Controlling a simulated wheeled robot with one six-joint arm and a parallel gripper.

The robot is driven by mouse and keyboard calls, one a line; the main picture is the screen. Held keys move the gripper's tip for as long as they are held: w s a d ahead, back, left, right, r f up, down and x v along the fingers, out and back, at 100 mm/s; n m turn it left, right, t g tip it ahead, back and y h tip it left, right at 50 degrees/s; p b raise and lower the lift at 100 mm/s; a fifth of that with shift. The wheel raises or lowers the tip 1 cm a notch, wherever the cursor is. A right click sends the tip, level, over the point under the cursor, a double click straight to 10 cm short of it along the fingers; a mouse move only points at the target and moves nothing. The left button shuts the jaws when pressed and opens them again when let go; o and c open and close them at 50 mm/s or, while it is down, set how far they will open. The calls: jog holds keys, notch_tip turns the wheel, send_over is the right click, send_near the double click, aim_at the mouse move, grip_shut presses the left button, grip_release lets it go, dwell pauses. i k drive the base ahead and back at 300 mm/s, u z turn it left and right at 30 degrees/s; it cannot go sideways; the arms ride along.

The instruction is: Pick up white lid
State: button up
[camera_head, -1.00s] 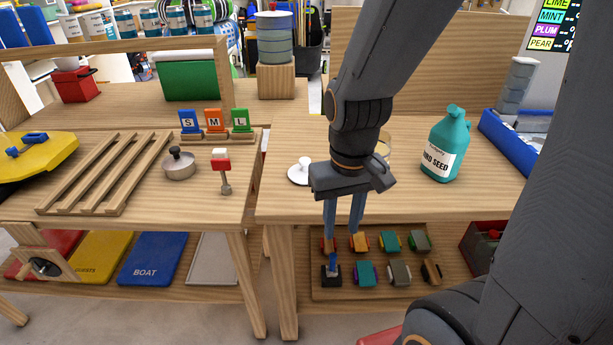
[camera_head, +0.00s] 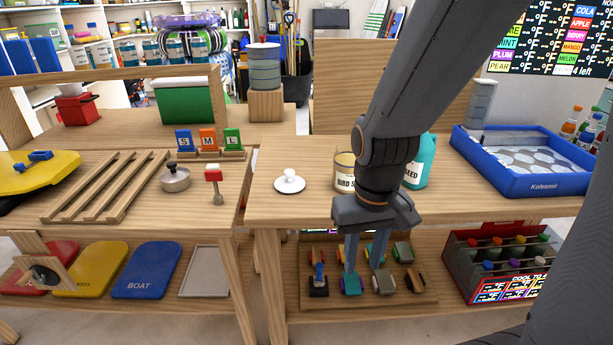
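The white lid (camera_head: 289,181) is a small round disc with a knob on top. It lies on the right-hand wooden table, near that table's left edge, and is fully in view. My gripper (camera_head: 364,268) hangs pointing down in front of the table's front edge, to the right of the lid and nearer to me. Its two blue-grey fingers are apart with nothing visible between them. The gripper is clear of the lid.
A tan bird seed jar (camera_head: 345,172) and a teal bottle (camera_head: 421,165) stand behind my arm. A blue tray (camera_head: 520,186) is at the right. Toy cars fill a lower-shelf board (camera_head: 420,299).

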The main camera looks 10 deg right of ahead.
aim_at(289, 183)
jog(key=u, duration=0.1)
jog(key=i, duration=1)
jog(key=u, duration=0.75)
